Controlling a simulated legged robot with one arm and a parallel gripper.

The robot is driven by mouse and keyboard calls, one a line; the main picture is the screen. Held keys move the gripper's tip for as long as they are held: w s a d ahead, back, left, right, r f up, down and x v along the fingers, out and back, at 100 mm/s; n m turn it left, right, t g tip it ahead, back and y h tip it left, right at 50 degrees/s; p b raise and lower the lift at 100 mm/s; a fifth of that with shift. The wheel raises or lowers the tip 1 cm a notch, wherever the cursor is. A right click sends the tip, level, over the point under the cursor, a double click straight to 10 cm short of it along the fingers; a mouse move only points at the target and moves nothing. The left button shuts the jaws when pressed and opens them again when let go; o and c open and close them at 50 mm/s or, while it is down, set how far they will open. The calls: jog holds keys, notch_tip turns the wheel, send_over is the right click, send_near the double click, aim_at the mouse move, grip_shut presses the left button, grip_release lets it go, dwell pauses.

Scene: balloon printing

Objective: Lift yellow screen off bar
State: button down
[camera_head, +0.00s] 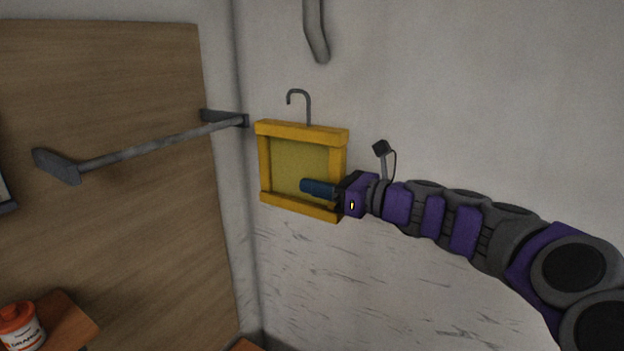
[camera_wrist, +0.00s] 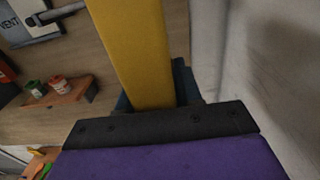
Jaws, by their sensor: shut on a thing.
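The yellow screen (camera_head: 299,165) is a square yellow frame with a duller yellow mesh and a grey hook on its top edge. It hangs upright in the air to the right of the grey bar (camera_head: 150,148), and its hook is apart from the bar. My gripper (camera_head: 325,188) is shut on the right side of the screen's frame. In the wrist view the yellow frame (camera_wrist: 135,50) runs up between the blue fingers, which are mostly hidden behind it.
An orange-lidded jar (camera_head: 20,325) stands on a small wooden shelf (camera_head: 72,322) at lower left. A grey pipe (camera_head: 315,32) is on the wall above. The white wall at right is clear.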

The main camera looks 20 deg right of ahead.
jog(key=p+v, duration=0.2)
jog(key=v, duration=0.6)
jog(key=shift+s+d, duration=0.25)
jog(key=shift+s, duration=0.05)
dwell(0.5)
